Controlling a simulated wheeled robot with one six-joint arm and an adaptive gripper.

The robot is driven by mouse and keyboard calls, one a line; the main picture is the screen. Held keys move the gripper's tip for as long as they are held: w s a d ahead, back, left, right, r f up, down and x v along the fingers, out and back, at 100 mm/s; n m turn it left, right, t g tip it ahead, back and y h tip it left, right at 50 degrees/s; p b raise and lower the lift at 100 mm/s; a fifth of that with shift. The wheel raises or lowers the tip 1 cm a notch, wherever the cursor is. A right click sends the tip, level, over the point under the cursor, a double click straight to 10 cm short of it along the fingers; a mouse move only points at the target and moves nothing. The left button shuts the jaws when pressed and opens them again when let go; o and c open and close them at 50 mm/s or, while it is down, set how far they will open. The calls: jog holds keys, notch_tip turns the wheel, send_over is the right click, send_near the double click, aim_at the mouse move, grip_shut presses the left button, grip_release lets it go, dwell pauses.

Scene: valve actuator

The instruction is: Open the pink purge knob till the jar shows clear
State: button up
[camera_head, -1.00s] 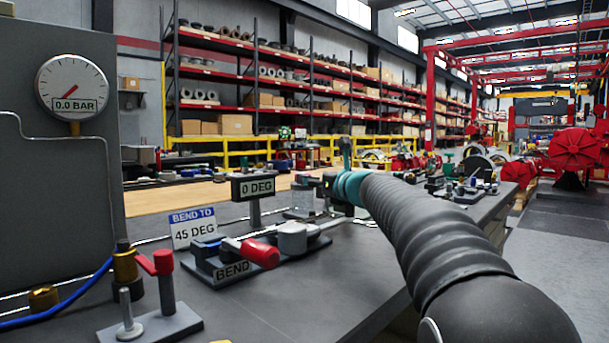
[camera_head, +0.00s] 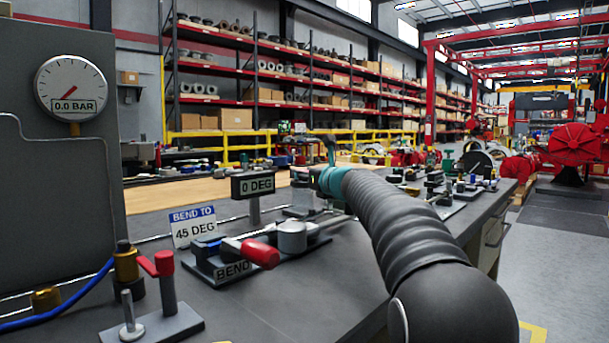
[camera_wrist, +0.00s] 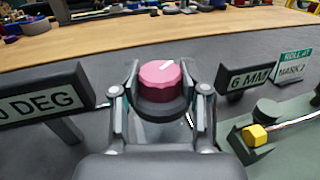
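The pink purge knob (camera_wrist: 160,76) is in the middle of the wrist view, with a white mark on its top and a dark collar under it. My gripper (camera_wrist: 160,80) is open, with one finger on each side of the knob; whether either pad touches it I cannot tell. A pale, glassy patch shows below the knob between the fingers, mostly hidden, and I cannot tell whether it is the jar. In the head view my arm's end hides the knob.
A "0 DEG" display (camera_head: 253,185) and a bending fixture with a red handle (camera_head: 260,253) stand left of my arm. A "6 MM" display (camera_wrist: 248,78) and a yellow-knobbed fixture (camera_wrist: 254,135) stand right of the gripper. A gauge panel (camera_head: 60,180) is at far left.

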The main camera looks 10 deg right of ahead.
jog(key=shift+a+m+h, duration=0.1)
jog(key=shift+m+h, duration=0.2)
jog(key=shift+h, duration=0.2)
jog(key=shift+a+m+t+h, duration=0.1)
jog(key=shift+m+t+h, duration=0.3)
jog(key=shift+m+h, duration=0.9)
jog(key=shift+h, duration=0.7)
jog(key=shift+a+f+m+h, duration=0.1)
jog(key=shift+m+h, duration=1.4)
jog(key=shift+h, duration=0.8)
jog(key=o, duration=1.1)
jog(key=shift+o, duration=0.2)
